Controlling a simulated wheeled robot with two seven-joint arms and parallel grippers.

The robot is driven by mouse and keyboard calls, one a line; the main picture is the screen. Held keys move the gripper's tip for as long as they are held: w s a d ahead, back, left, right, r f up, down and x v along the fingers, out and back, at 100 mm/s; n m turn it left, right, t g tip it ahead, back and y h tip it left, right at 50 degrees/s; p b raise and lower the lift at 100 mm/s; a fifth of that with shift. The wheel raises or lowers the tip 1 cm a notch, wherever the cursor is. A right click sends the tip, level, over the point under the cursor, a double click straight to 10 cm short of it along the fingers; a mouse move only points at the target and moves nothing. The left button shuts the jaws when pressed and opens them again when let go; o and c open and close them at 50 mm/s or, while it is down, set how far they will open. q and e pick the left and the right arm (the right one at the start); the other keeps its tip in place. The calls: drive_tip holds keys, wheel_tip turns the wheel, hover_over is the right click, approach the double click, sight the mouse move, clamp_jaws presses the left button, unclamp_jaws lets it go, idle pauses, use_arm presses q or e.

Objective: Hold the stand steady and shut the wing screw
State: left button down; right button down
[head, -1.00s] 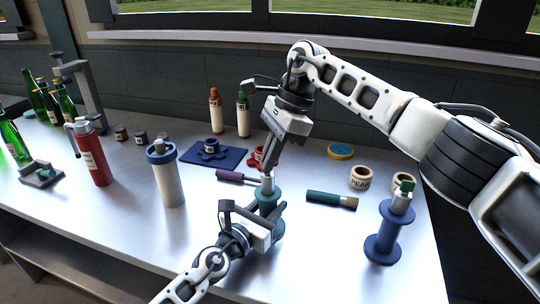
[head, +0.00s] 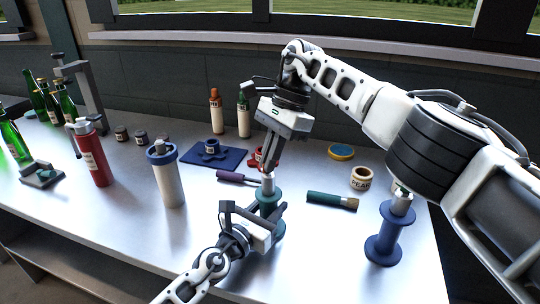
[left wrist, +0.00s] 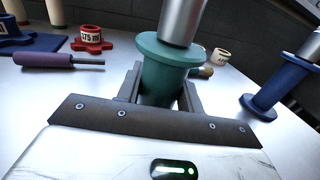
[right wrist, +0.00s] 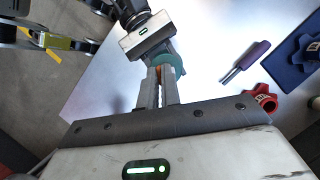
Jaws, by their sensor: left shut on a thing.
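The stand (head: 268,194) is a teal spool with a silver cylinder (left wrist: 182,18) on top, standing upright on the bench. My left gripper (head: 264,209) is shut around its teal body; the left wrist view shows one finger on each side. My right gripper (head: 267,168) points down at the top of the stand from above. In the right wrist view, its fingers (right wrist: 161,78) are close together with a narrow gap and a small orange patch between the tips. The wing screw is not clearly visible, hidden by the right fingers, so I cannot tell whether they grip it.
A blue spool stand (head: 384,243) is at the right. A green-handled brush (head: 328,200) and a purple-handled tool (head: 233,176) lie close by. The front bench is clear.

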drive_tip(key=c, duration=1.5)
unclamp_jaws()
drive_tip(key=shift+c, duration=0.2)
